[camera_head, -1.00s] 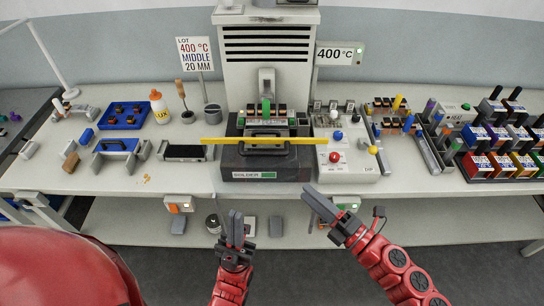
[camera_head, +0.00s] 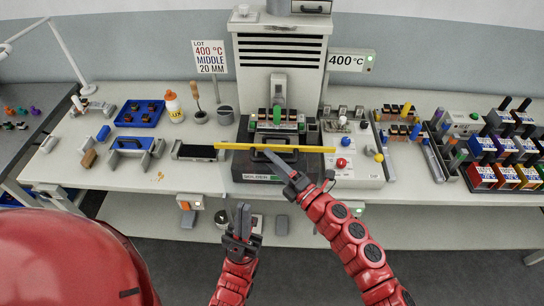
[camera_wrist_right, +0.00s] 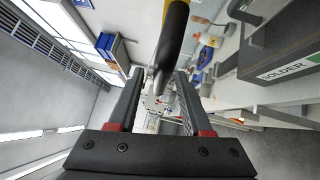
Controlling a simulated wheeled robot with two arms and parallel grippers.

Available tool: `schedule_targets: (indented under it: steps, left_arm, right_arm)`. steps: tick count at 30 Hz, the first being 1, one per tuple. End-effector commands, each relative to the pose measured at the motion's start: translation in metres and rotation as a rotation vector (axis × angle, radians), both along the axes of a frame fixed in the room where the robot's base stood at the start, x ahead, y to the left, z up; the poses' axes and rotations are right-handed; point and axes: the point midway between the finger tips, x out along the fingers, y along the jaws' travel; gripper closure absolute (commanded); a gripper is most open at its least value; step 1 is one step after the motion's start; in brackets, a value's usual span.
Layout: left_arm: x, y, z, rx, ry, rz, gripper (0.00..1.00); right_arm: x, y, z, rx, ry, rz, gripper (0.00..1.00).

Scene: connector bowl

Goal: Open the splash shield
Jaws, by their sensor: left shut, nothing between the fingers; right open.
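The splash shield shows as a yellow bar (camera_head: 232,146) across the front of the solder machine (camera_head: 250,165), with a dark handle below its middle. My right gripper (camera_head: 272,157) is at this handle, just below the yellow bar. In the right wrist view the dark handle (camera_wrist_right: 174,35), with a yellow edge, runs in between the two spread fingers (camera_wrist_right: 158,78). The right gripper is open; whether a finger touches the handle I cannot tell. My left gripper (camera_head: 242,218) is shut and empty, low in front of the bench, away from the shield.
A black flat plate (camera_head: 196,152) lies left of the machine. A control panel with a red knob (camera_head: 341,163) stands right of it, close to my right arm. Colored boxes (camera_head: 510,172) fill the right end. The floor in front of the bench is clear.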

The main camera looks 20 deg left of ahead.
Motion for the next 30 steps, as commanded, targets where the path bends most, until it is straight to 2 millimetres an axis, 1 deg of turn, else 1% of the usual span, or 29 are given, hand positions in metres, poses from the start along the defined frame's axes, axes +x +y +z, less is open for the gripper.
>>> schedule_targets:
  steps: [9, 11, 15, 18, 30]
  left_arm:
    - [0.0000, 0.0000, 0.0008, 0.000, 0.000, 0.000, 1.00]
    - [-0.0001, 0.0000, 0.0008, 0.000, 0.000, 0.000, 1.00]
    - [0.0000, 0.0000, 0.0008, 0.000, 0.000, 0.000, 1.00]
    - [-0.0001, 0.0000, 0.0008, 0.000, 0.000, 0.000, 1.00]
    - [0.0000, 0.0000, 0.0009, 0.000, 0.000, 0.000, 1.00]
  right_arm:
    - [0.0015, 0.0028, -0.0004, -0.001, 0.000, 0.000, 0.50]
    - [0.0015, 0.0028, -0.0003, -0.001, 0.000, 0.000, 0.59]
    - [0.0016, 0.0026, -0.0002, -0.001, 0.001, -0.001, 0.85]
    - [0.0017, 0.0025, -0.0001, 0.000, 0.000, -0.001, 1.00]
    - [0.0018, 0.0025, 0.0004, 0.000, 0.000, -0.001, 1.00]
